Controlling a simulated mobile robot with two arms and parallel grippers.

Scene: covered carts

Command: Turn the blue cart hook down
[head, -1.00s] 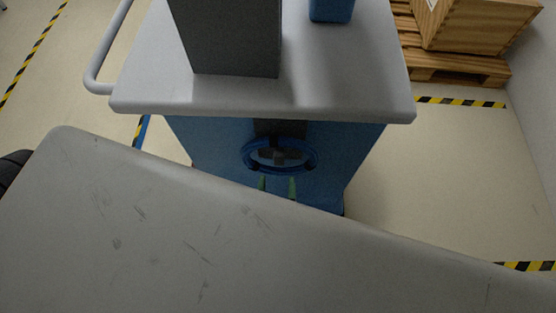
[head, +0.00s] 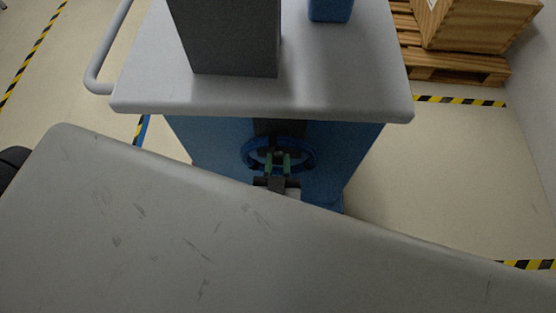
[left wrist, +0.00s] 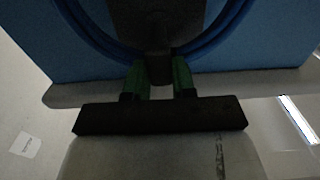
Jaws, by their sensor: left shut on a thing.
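The blue cart (head: 345,150) stands ahead under a pale grey top. A blue ring-like coil (head: 309,158) hangs on its front below the top's edge, in front of a dark mount. My left gripper (head: 278,163) reaches the coil's middle with its green fingertips. In the left wrist view the green fingers (left wrist: 160,78) are shut on the dark hook (left wrist: 158,62), one on each side of its tip. The coil (left wrist: 222,30) curves around the hook there. The hook's upper part is hard to make out in the head view. My right gripper is not in view.
A tall grey box (head: 225,40) and a blue container (head: 330,10) stand on the cart top (head: 345,85). A wooden crate (head: 480,25) sits on a pallet at right. Floor is clear right of the cart.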

